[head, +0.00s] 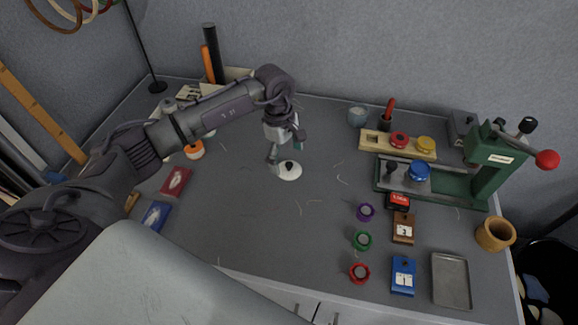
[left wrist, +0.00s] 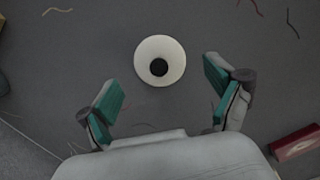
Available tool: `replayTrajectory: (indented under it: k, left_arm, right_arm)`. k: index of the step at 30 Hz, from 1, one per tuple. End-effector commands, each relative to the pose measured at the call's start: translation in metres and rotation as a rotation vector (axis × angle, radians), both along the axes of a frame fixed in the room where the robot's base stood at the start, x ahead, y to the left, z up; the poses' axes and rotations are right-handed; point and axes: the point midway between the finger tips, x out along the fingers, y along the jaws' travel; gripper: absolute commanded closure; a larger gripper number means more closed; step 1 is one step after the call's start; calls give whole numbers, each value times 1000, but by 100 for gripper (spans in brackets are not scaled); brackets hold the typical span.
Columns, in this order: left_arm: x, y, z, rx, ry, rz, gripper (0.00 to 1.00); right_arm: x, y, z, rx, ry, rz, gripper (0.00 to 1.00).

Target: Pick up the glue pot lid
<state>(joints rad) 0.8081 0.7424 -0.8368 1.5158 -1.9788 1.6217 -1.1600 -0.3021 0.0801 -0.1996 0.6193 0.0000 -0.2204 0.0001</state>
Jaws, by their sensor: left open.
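The glue pot lid (head: 288,171) is a white disc with a black knob, lying on the grey table near its middle. In the left wrist view the lid (left wrist: 160,61) shows whole, just beyond the fingertips and roughly centred between them. My left gripper (head: 284,150) is just above and behind the lid in the head view, pointing down. In the left wrist view its teal-padded fingers (left wrist: 164,92) are spread wide with nothing between them. My right gripper is in neither view.
A green press (head: 490,165) with a red-knobbed lever stands at the right. A wooden holder (head: 398,145), coloured rings, small boxes and a metal tray (head: 452,281) lie on the right side. Red (head: 176,181) and blue boxes lie at the left. Table around the lid is clear except for thread scraps.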

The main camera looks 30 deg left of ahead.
Motion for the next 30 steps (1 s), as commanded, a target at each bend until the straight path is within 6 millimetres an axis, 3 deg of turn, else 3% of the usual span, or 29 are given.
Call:
replayTrajectory:
  k: [6, 13, 27, 30]
  left_arm:
    - [0, -4, -24, -2, 1, 0, 8]
    - [0, -4, -26, -1, -1, -1, 8]
    - [0, -4, -26, 0, 0, 0, 85]
    - [-1, -4, -27, 0, 2, 0, 97]
  right_arm:
    - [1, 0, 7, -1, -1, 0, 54]
    - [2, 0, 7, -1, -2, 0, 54]
    - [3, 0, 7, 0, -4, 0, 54]
    - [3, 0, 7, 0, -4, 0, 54]
